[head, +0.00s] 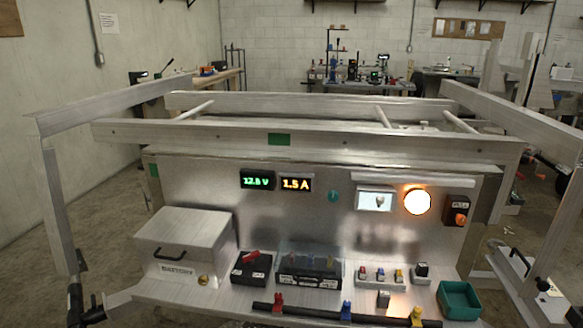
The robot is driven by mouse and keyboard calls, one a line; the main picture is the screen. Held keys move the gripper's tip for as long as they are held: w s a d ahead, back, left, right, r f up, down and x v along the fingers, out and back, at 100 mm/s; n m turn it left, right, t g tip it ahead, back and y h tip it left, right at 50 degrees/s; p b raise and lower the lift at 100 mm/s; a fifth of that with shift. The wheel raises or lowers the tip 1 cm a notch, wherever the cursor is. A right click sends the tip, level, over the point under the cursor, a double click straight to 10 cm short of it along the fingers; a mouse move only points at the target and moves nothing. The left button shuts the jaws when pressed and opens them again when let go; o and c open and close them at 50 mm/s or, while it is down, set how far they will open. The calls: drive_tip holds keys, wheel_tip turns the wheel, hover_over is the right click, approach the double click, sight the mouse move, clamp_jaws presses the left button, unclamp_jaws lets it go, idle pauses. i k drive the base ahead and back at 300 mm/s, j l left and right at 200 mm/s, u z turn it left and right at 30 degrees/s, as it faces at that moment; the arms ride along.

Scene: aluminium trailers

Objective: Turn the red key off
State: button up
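The red key (250,257) sits on top of a small black switch box (251,271). The box stands on the metal shelf in front of the trailer's panel, between the battery box and a black fuse block. The key's handle lies aslant across the box top; its exact setting is too small to read. The green display (257,181) reads about 12.5 V and the amber display (296,184) reads 1.5 A. My gripper does not show in the head view.
A metal battery box (184,246) with a black handle stands left of the switch box. The clear-covered fuse block (310,268) stands close on its right. A black bar with coloured clamps (345,311) runs along the front. A green tray (458,300) is at right.

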sight(250, 257)
drive_tip(key=i+j+u, duration=0.15)
drive_tip(key=i+j, duration=0.65)
drive_tip(key=i, duration=0.05)
